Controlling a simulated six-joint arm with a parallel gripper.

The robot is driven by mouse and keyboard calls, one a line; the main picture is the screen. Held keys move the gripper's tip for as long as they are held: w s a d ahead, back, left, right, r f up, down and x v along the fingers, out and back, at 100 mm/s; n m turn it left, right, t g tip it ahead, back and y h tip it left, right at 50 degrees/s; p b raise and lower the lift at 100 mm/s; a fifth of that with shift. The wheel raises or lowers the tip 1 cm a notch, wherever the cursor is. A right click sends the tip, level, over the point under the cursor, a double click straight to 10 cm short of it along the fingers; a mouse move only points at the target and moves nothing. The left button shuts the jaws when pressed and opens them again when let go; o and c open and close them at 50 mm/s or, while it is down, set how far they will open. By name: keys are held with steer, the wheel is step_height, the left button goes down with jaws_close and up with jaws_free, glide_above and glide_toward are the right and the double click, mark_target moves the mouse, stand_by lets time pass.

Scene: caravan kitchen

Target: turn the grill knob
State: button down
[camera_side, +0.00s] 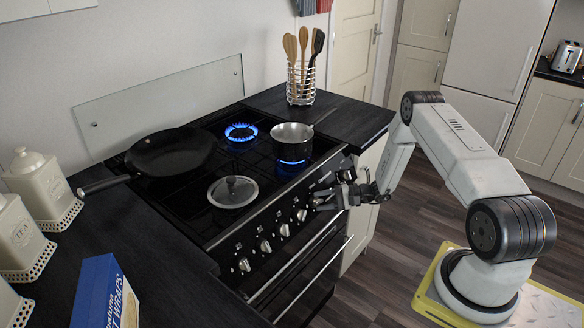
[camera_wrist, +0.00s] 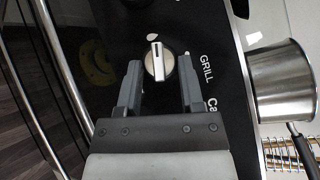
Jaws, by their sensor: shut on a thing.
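The grill knob (camera_wrist: 163,72) is a round silver knob with a raised bar and a dark line, beside the printed word GRILL on the black panel. In the wrist view its bar runs nearly up and down. My gripper (camera_wrist: 158,66) has one finger on each side of the knob and is shut on it. In the side view my gripper (camera_side: 321,199) is at the cooker's front panel, toward the far end of the knob row. There the gripper covers the knob it holds.
Several other knobs (camera_side: 284,230) line the panel, above an oven door handle (camera_side: 300,278). A saucepan (camera_side: 292,141) stands over a lit burner close behind. Another burner (camera_side: 241,132) burns blue. A frying pan (camera_side: 170,151) and a glass lid (camera_side: 233,191) rest on the hob.

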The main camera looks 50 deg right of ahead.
steer(key=m+t, duration=0.2)
steer(key=m, duration=0.1)
steer(key=m+t, duration=0.1)
steer(key=m, duration=0.1)
steer(key=shift+s+a+f+t+h, duration=0.1)
steer(key=shift+f+t+h, duration=0.2)
steer(key=shift+s+a+f+m+t+h, duration=0.15)
steer(key=shift+m+t+h, duration=0.8)
steer(key=shift+m+h, duration=1.3)
steer(key=shift+w+a+m+t+h, duration=0.2)
steer(key=shift+m+t+h, duration=0.9)
steer(key=shift+m, duration=2.2)
steer(key=shift+s+a+f+m+t+h, duration=0.25)
steer(key=shift+m+t+h, duration=0.6)
steer(key=shift+m+h, duration=1.4)
steer(key=shift+w+r+m+y, duration=0.1)
steer(key=shift+r+m+y, duration=0.15)
steer(key=shift+m, duration=0.35)
steer(key=shift+c, duration=1.2)
jaws_free()
steer(key=shift+f, duration=0.1)
